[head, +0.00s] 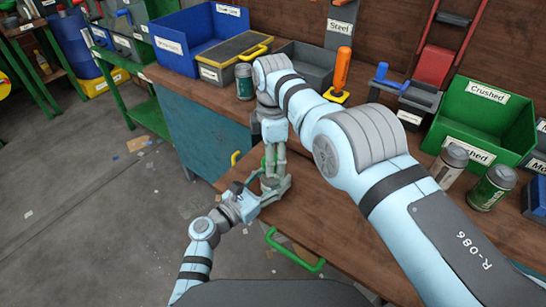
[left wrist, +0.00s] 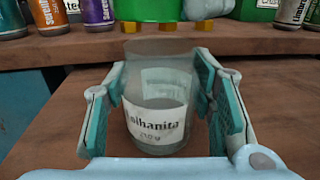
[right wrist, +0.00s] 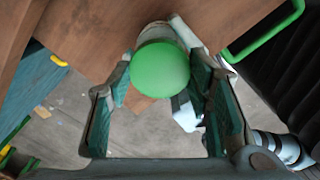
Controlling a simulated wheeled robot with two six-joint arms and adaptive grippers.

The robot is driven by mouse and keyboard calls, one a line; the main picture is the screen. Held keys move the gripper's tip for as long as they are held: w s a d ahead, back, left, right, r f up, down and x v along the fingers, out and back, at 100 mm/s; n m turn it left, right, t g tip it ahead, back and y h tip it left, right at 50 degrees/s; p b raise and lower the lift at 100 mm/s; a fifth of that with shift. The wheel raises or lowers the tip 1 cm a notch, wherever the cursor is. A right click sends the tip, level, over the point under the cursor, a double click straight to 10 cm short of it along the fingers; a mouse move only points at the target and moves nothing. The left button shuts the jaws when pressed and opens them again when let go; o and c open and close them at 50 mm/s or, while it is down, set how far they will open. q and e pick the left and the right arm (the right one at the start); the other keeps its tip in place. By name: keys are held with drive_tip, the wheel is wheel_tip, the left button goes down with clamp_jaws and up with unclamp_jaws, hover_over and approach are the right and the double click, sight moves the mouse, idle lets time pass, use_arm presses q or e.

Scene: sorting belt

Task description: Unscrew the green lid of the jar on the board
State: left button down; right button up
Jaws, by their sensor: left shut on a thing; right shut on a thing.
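The jar (left wrist: 155,112) is clear glass with a white printed label and stands upright in the left wrist view. My left gripper (left wrist: 165,115) is shut on its sides, low over the near part of the bench. The round green lid (right wrist: 160,70) is between the fingers of my right gripper (right wrist: 163,80), which is shut on it from above. Part of the jar shows just past the lid in the right wrist view. In the head view my left gripper (head: 268,192) and right gripper (head: 272,172) meet and mostly hide the jar. I cannot tell whether lid and jar touch.
The wooden bench (head: 335,225) has free room right of the grippers. Blue (head: 195,50) and green (head: 455,120) bins stand along the back. Cans (head: 490,187) stand at right. A green handle (head: 295,255) sticks out at the bench's front edge.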

wheel_tip(320, 180, up, 4)
drive_tip(key=shift+f, duration=0.2)
use_arm(q)
drive_tip(key=c, duration=0.6)
unclamp_jaws()
drive_tip(key=shift+c, duration=0.2)
